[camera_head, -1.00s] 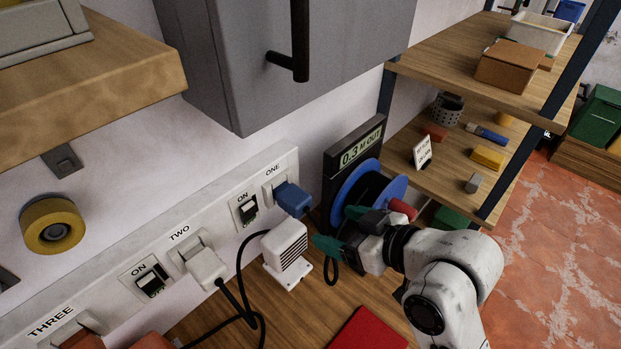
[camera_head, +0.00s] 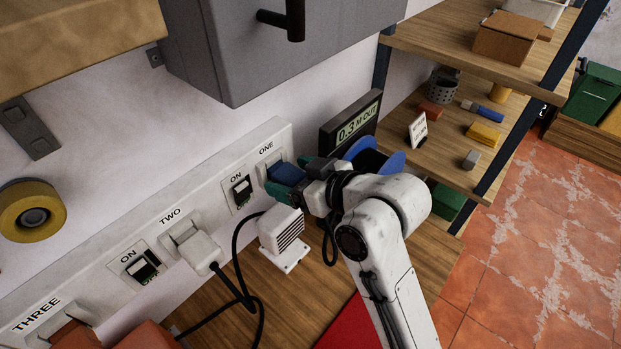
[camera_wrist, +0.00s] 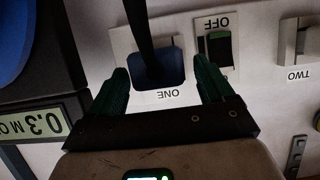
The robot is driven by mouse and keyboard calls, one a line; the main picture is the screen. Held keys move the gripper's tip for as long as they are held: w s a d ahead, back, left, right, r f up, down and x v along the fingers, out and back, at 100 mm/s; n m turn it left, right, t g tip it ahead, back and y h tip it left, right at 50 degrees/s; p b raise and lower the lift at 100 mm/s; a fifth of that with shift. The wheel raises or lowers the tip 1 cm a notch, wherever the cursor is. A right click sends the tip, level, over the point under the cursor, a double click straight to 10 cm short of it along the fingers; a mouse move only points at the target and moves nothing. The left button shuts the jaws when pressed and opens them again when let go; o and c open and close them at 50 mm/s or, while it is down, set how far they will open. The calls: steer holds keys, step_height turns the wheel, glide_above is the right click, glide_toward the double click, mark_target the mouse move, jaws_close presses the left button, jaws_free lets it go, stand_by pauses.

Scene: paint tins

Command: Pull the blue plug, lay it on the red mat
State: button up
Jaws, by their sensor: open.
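The blue plug (camera_head: 286,174) sits in socket ONE on the white wall strip. It also shows in the wrist view (camera_wrist: 158,72), with a dark cord running from it. My gripper (camera_head: 280,183) is at the plug, its green fingers open. In the wrist view, my gripper (camera_wrist: 162,78) has one finger on each side of the plug, with gaps between fingers and plug. The red mat (camera_head: 350,328) lies on the wooden bench, partly hidden by my arm.
A switch (camera_wrist: 218,50) is close beside one finger. A white vented adapter (camera_head: 283,236) stands just below the plug. A blue reel (camera_head: 378,158) and a display reading 0.3 M OUT (camera_head: 352,128) are to the right. A white plug (camera_head: 200,248) fills socket TWO.

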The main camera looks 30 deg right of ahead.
steer(key=shift+x, duration=0.95)
steer(key=shift+s, duration=0.1)
steer(key=c, duration=1.2)
